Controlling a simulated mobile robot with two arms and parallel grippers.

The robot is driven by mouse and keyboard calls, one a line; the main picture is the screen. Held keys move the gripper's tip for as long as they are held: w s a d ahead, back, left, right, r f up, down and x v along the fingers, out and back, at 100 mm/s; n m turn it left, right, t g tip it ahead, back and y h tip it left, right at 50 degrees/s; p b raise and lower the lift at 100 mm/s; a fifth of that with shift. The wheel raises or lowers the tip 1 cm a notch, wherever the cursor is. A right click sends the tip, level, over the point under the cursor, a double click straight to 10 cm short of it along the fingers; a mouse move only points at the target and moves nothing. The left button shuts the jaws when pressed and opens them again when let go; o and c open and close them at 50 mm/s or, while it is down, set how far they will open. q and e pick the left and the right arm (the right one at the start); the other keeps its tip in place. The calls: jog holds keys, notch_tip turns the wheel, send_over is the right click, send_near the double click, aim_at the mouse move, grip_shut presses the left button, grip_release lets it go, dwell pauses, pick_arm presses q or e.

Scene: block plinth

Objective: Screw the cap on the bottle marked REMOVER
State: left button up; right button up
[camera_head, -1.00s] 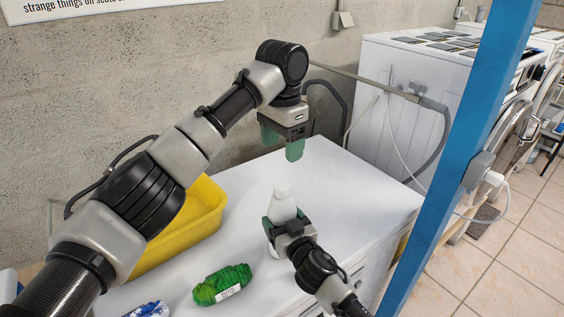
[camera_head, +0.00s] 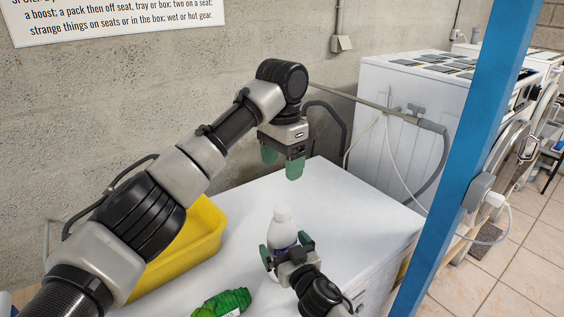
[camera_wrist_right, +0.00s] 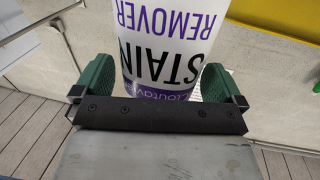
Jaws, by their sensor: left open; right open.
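The white bottle (camera_head: 282,232) stands upright on the white top, and in the right wrist view its label (camera_wrist_right: 165,40) reads STAIN REMOVER. A white cap sits on its top; I cannot tell how tight it is. My right gripper (camera_head: 287,253) is open, with its green fingers on either side of the bottle's lower part; in the right wrist view the fingers (camera_wrist_right: 156,85) flank the label with small gaps. My left gripper (camera_head: 282,167) is open and empty, pointing down above the white top, behind and higher than the bottle.
A yellow tub (camera_head: 190,243) stands left of the bottle. A blue post (camera_head: 470,150) rises at the right. The white top (camera_head: 345,205) is clear right of the bottle.

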jog(key=v, duration=0.9)
jog(key=shift+s+d+b, duration=0.2)
jog(key=shift+b, duration=0.1)
